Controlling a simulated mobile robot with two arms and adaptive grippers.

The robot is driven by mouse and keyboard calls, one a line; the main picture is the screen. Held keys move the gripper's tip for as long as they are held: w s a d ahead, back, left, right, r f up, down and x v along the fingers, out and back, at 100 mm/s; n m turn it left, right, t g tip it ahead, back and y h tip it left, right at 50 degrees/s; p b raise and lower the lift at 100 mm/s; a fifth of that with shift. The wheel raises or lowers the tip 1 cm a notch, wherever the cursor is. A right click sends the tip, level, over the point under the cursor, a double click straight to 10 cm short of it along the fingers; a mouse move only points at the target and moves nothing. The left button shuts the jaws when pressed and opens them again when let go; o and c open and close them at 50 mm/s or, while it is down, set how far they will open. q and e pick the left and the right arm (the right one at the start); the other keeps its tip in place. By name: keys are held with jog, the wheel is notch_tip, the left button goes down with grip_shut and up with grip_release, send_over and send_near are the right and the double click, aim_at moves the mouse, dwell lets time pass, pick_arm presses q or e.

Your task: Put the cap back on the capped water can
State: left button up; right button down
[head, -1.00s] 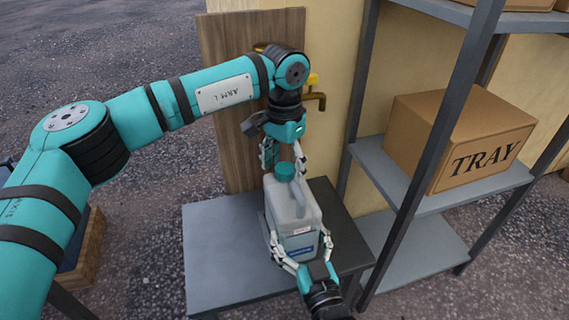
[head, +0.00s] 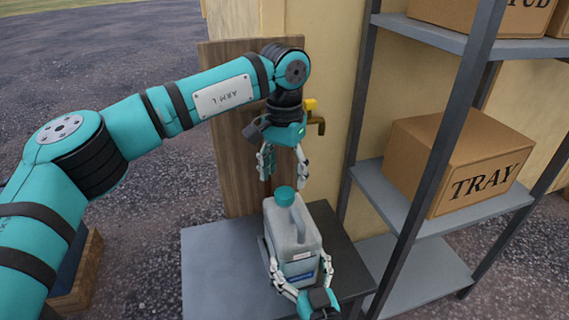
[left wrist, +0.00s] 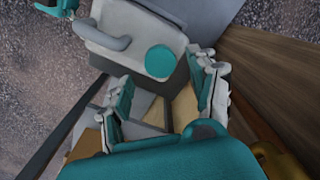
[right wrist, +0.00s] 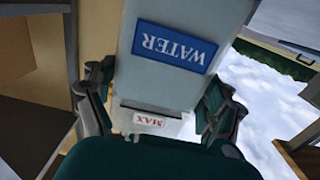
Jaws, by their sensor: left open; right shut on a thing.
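The water can (head: 302,243) is a grey-white jug with a handle, standing upright on a grey table. A round teal cap (head: 285,196) sits on its neck; it looks level. The cap also shows in the left wrist view (left wrist: 160,61). My left gripper (head: 284,167) is open and empty just above the cap, fingers pointing down and apart from it. My right gripper (head: 301,272) is shut on the can's lower body from the near side. The right wrist view shows its fingers either side of the can, with a blue WATER label (right wrist: 174,46) and a MAX mark.
The grey table (head: 215,260) has free room left of the can. A wooden board (head: 230,130) and a brass tap (head: 317,122) stand behind. A metal shelf rack (head: 405,195) with a TRAY carton (head: 440,150) is close on the right.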

pick_arm(q)
jog(key=n, duration=0.6)
jog(key=shift+r+n, duration=0.3)
jog(key=shift+n, duration=0.1)
jog(key=n, duration=0.4)
jog(key=shift+r, duration=0.15)
jog(key=n, duration=0.4)
jog(key=shift+r+n, duration=0.15)
jog(key=shift+n, duration=0.15)
jog(key=n, duration=0.4)
jog(key=shift+r, duration=0.2)
jog(key=n, duration=0.4)
jog(key=shift+r+n, duration=0.15)
jog(key=shift+n, duration=0.15)
jog(key=n, duration=0.6)
jog(key=shift+r+n, duration=0.2)
jog(key=shift+n, duration=0.1)
jog(key=n, duration=0.4)
jog(key=shift+r, duration=0.2)
jog(key=n, duration=0.6)
jog(key=shift+r, duration=0.2)
